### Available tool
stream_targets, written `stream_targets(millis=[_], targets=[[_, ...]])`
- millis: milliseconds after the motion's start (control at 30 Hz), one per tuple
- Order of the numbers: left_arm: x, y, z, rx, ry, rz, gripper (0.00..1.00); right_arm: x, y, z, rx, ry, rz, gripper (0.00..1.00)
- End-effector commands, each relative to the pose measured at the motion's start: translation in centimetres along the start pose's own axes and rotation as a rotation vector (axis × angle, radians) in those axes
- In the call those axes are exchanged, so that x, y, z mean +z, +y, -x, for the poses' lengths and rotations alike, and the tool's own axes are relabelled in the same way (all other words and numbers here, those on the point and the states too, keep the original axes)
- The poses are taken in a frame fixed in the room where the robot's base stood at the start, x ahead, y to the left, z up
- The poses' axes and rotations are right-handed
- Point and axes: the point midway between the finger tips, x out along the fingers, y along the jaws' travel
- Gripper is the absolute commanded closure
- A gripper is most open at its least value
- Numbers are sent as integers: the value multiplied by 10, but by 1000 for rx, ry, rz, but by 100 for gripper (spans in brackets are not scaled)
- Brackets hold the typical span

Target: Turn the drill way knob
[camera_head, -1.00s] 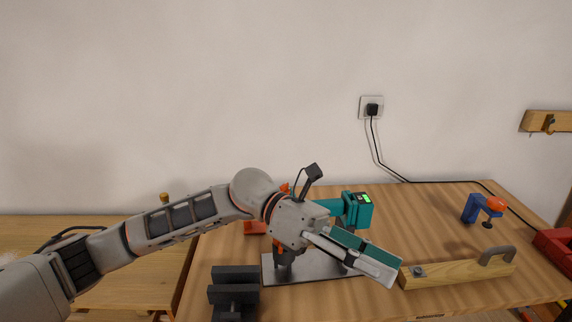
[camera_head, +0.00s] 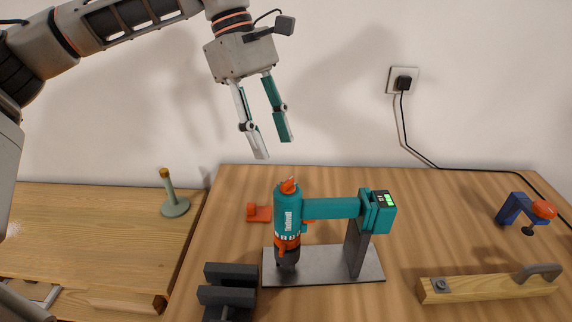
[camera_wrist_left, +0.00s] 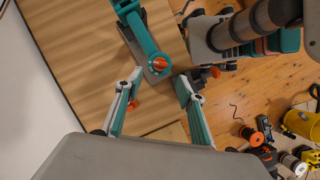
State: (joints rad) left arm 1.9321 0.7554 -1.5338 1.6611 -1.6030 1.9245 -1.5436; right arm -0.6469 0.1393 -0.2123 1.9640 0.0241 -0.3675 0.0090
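A teal drill stand (camera_head: 333,209) stands on a grey metal plate at the middle of the workbench. Its upright drill body has an orange knob (camera_head: 289,186) on top. My left gripper (camera_head: 275,148) is open and empty above and slightly left of the knob, its fingers pointing down and apart from it. In the left wrist view the orange knob (camera_wrist_left: 159,64) shows near the gap between the spread fingertips (camera_wrist_left: 160,78). I cannot make out my right gripper in either view.
A dark block stand (camera_head: 230,272) is left of the drill plate. A wooden bar with a metal handle (camera_head: 487,287) and a blue clamp (camera_head: 515,208) lie to the right. An orange piece (camera_head: 258,213) sits behind the drill. A wall socket (camera_head: 403,81) has a cable.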

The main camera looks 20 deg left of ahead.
Motion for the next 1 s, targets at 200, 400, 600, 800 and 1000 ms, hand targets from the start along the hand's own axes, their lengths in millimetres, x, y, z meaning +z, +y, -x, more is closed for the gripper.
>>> stream_targets(millis=[200, 400, 600, 800, 1000], targets=[[0, 0, -35, -4, -2, -1, 61, 7, -2, 0, -2, -8, -1, 12], [1, 0, -61, -3, -3, -1, 61, 9, -2, -1, -3, -10, -1, 12], [1, 0, -71, -1, -4, 0, 61, 10, -3, -2, -3, -11, -1, 12], [1, 0, -71, -1, -4, 0, 61, 9, -2, -2, -3, -10, -1, 12], [1, 0, -71, -1, -4, 0, 100, 9, -2, -2, -3, -9, -1, 12]])
